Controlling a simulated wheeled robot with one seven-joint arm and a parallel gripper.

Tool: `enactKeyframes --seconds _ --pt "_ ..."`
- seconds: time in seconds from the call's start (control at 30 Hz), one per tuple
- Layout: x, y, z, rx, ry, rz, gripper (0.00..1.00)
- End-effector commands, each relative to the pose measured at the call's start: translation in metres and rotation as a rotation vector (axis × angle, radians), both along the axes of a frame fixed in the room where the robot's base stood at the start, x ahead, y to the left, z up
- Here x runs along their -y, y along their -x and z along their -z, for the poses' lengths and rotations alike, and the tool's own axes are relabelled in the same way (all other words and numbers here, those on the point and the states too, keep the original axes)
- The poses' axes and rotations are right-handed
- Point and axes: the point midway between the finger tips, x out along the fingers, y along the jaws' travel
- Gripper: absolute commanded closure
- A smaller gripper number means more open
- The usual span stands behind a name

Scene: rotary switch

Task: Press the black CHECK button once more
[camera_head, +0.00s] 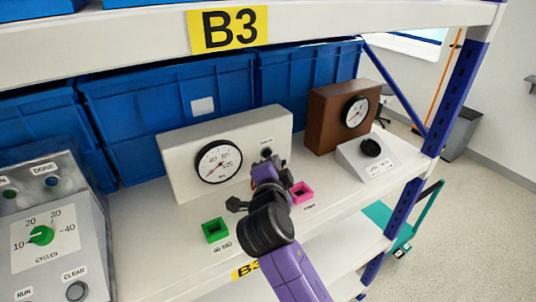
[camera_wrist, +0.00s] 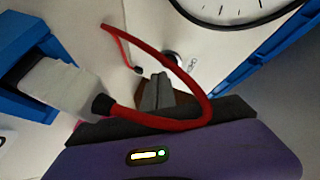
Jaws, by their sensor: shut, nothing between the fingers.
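The white gauge box (camera_head: 180,158) stands on the shelf, with a round dial (camera_head: 219,161) on its face. The black CHECK button (camera_head: 266,153) is on its right part, under a small label too blurred to read surely. My gripper (camera_head: 267,165) is shut and empty, right in front of and just below the button; I cannot tell whether it touches. In the wrist view the closed fingers (camera_wrist: 157,93) point at the white panel, and the dial (camera_wrist: 232,10) shows at the top right. A small round fitting (camera_wrist: 170,58) beyond the fingertips is partly hidden.
A green open box (camera_head: 215,231) and a pink one (camera_head: 302,193) sit on the shelf beside my arm. A brown gauge box (camera_head: 325,115) and a white knob box (camera_head: 368,158) stand right. A grey control panel (camera_head: 75,240) is left; blue bins (camera_head: 150,105) are behind.

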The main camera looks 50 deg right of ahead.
Motion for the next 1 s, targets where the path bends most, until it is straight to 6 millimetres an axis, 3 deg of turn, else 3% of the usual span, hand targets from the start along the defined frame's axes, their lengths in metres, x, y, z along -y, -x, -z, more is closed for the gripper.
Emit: enactKeyframes --seconds 1.0 --pt "0.0024 -0.0082 -0.0001 0.000 0.000 0.000 1.00"
